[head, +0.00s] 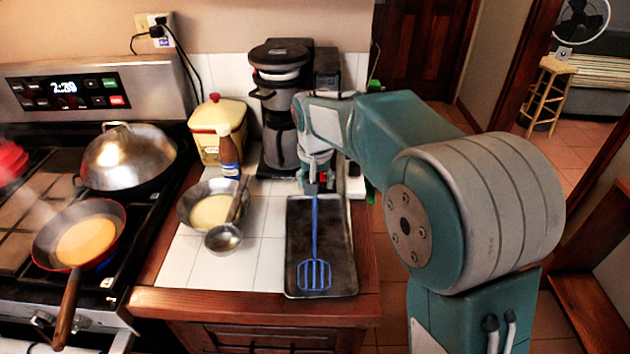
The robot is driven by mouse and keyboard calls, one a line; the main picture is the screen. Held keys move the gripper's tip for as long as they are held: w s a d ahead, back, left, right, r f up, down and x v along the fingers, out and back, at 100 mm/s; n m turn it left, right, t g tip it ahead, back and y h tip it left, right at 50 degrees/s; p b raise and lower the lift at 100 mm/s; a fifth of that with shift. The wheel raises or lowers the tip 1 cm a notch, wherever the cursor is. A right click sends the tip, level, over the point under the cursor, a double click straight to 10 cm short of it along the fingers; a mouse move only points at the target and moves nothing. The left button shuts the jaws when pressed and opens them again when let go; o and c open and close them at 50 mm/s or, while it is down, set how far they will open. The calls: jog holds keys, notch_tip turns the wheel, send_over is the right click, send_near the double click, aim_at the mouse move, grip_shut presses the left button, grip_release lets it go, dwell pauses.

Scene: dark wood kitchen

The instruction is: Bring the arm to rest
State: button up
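My arm reaches in from the right over the counter, bent at the elbow, with its end pointing down. My gripper (314,184) is at the far end of the dark tray (335,270), in front of the coffee maker. A blue slotted spatula (315,245) lies along the tray with its slotted head toward the front edge. The top of its handle meets my fingertips in the picture. The fingers are small and partly hidden, so I cannot tell whether they are open or shut, or touch the handle.
A bowl of batter (212,208) with a ladle (223,238) stands left of the tray. A bottle (229,158), a yellow canister (217,117) and the coffee maker (281,125) stand behind. A pan with a pancake (86,240) is on the stove. Open floor lies right of the counter.

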jog(key=s+d+r+t, duration=0.1)
jog(key=s+d+r, duration=0.35)
jog(key=s, duration=0.25)
jog(key=s+d+r+t, duration=0.1)
jog(key=s+d+r, duration=0.35)
jog(key=s, duration=0.25)
jog(key=s+d+f, duration=0.1)
jog(key=s+d, duration=0.1)
jog(key=s, duration=0.5)
jog(key=s+d+f+t, duration=0.1)
jog(key=s+d+f, duration=0.1)
jog(key=s, duration=0.5)
jog(key=shift+s+d+t, duration=0.25)
jog(key=shift+d+t, duration=0.05)
jog(key=shift+d, duration=0.45)
jog(key=shift+c, duration=0.8)
